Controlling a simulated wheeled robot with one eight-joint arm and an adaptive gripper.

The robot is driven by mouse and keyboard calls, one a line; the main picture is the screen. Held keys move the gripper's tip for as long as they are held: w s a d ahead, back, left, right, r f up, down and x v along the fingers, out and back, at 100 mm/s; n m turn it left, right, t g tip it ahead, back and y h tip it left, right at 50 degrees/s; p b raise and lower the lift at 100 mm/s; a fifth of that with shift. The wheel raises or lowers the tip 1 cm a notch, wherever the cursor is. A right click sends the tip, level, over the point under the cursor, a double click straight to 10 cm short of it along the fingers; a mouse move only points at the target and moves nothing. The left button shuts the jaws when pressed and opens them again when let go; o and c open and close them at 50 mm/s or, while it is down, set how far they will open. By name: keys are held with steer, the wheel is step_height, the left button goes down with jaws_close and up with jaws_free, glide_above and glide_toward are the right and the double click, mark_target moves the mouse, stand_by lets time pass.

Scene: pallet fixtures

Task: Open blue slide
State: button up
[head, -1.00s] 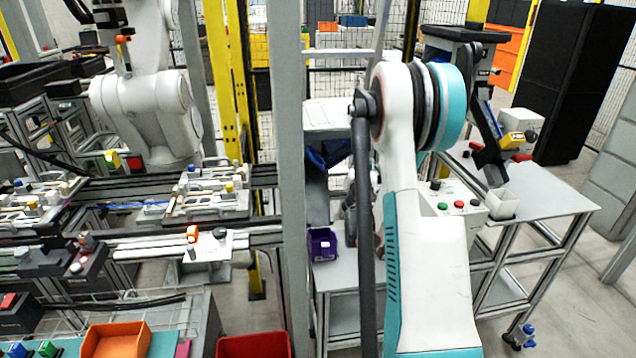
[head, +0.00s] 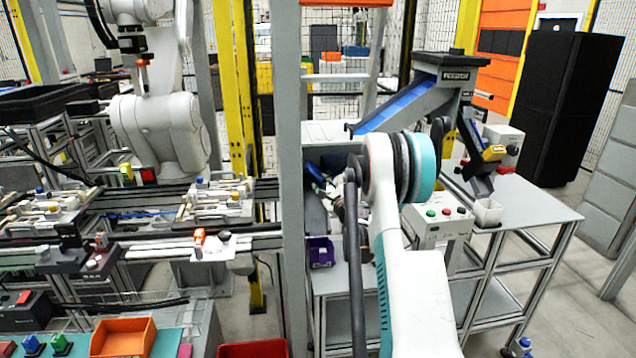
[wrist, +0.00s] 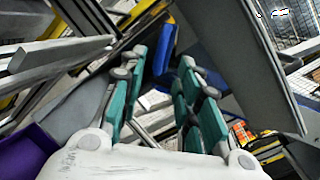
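A blue slide (head: 400,106) slopes down to the left, set in a grey frame with a dark top, behind my arm in the head view. Its upper part shows clearly; my arm hides some of what lies below it. In the wrist view, a blue strip (wrist: 166,48) shows beyond the fingertips; I cannot tell for sure that it is the slide. My gripper (wrist: 164,68) has its teal fingers spread apart with nothing between them. In the head view the gripper is largely hidden behind my arm, near the grey post, left of the slide.
A purple bin (head: 321,251) stands below on the grey table, and also shows in the wrist view (wrist: 25,152). A grey post (head: 290,170) stands close to the left of my arm. A button box (head: 438,222) and a white cup (head: 488,212) are on the right table.

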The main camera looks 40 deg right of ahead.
mark_target(317, 177)
steer(key=b+x, duration=0.1)
steer(key=x, duration=0.5)
steer(key=shift+w+d, duration=0.1)
steer(key=shift+w, duration=0.15)
jaws_close()
